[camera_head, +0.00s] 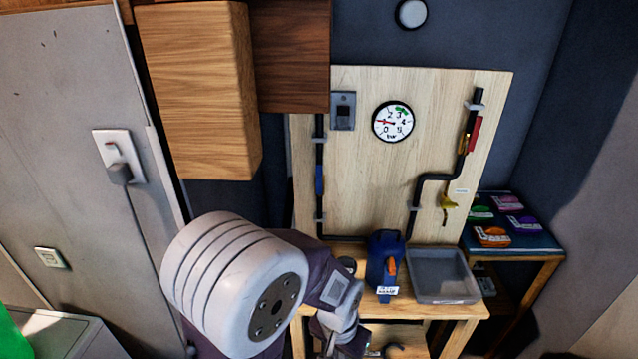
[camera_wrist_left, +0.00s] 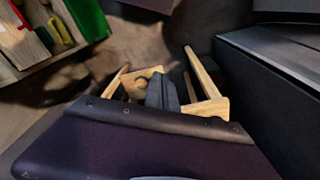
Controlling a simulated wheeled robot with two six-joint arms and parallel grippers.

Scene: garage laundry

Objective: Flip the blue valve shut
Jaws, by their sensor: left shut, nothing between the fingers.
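The blue valve handle (camera_head: 319,179) sits on the black vertical pipe at the left side of the wooden board. The handle stands upright, in line with the pipe. My left arm crosses the lower middle of the head view, below the handle. The fingers of my left gripper (camera_wrist_left: 162,92) show dark in the left wrist view, shut and empty, pointing away over wooden parts. They are apart from the valve. I cannot make out its fingertips in the head view. My right gripper is not in view.
The board (camera_head: 365,190) carries a round gauge (camera_head: 394,122), a red handle (camera_head: 476,133) and a yellow handle (camera_head: 447,204). A blue bottle (camera_head: 384,262) and a grey tray (camera_head: 443,275) stand on the bench below. A wooden cabinet (camera_head: 200,95) overhangs at upper left.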

